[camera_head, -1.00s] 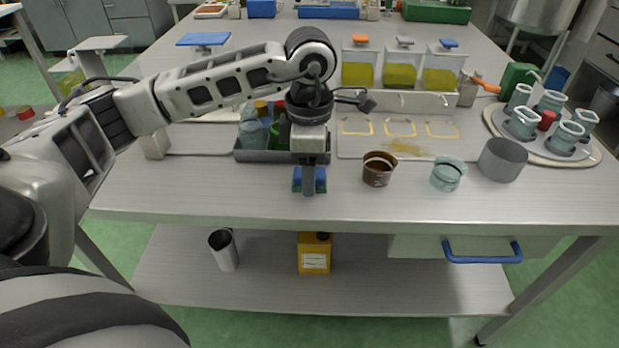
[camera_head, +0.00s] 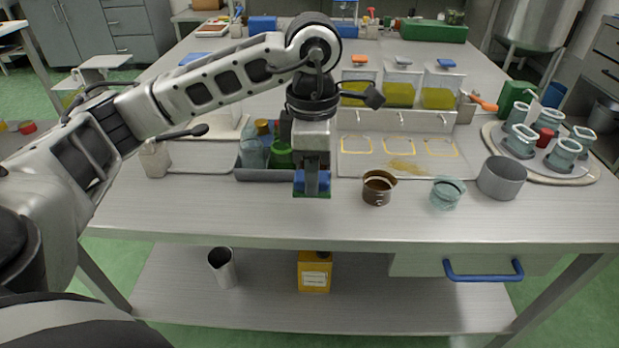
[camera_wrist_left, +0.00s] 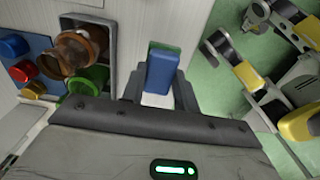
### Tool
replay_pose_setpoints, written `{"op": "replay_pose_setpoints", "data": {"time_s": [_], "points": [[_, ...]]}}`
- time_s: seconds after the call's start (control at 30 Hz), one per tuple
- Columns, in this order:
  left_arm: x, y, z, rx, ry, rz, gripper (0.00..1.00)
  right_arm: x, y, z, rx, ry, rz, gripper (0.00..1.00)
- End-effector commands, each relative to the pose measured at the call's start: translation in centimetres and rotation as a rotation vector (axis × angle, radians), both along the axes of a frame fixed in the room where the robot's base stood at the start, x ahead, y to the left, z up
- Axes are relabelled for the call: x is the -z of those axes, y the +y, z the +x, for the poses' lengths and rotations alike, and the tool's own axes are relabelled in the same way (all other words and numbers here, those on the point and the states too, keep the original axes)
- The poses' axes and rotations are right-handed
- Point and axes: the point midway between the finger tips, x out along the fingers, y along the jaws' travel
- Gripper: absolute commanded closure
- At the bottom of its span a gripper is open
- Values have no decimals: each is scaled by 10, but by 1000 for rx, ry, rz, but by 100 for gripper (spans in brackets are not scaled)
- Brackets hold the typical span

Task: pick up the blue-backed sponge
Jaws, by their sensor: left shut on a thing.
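My left gripper (camera_head: 311,187) points down over the front part of the steel table, in front of the grey bottle tray. It is shut on the blue-backed sponge (camera_head: 300,182), and one finger covers the sponge's middle in the head view. The sponge has a blue back with a thin green edge. In the left wrist view the sponge (camera_wrist_left: 162,70) sits between the two fingers. It appears to be held a little above the tabletop.
The grey tray (camera_head: 262,175) with several bottles stands just behind the sponge. A brown cup (camera_head: 377,190), a teal cup (camera_head: 446,194) and a grey pot (camera_head: 502,177) stand to the right. The tabletop (camera_head: 210,213) left of the sponge is clear.

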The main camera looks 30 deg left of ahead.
Motion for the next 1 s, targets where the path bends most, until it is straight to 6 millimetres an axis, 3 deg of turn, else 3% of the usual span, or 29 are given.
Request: {"op": "replay_pose_setpoints", "data": {"time_s": [0.17, 0.33, 0.6, 1.0], "points": [[-46, -27, -23, 7, -9, -1, 92, -5, 0, 1, 0, 2, 0, 64], [-64, -58, -53, 8, -7, 1, 92, -6, 0, 1, 1, 9, 0, 64], [-78, -86, -78, 1, -4, 0, 92, -1, -1, -1, 2, 27, -3, 64], [-81, -91, -83, -2, -1, 0, 92, -2, -1, -1, 2, 24, -2, 64]]}}
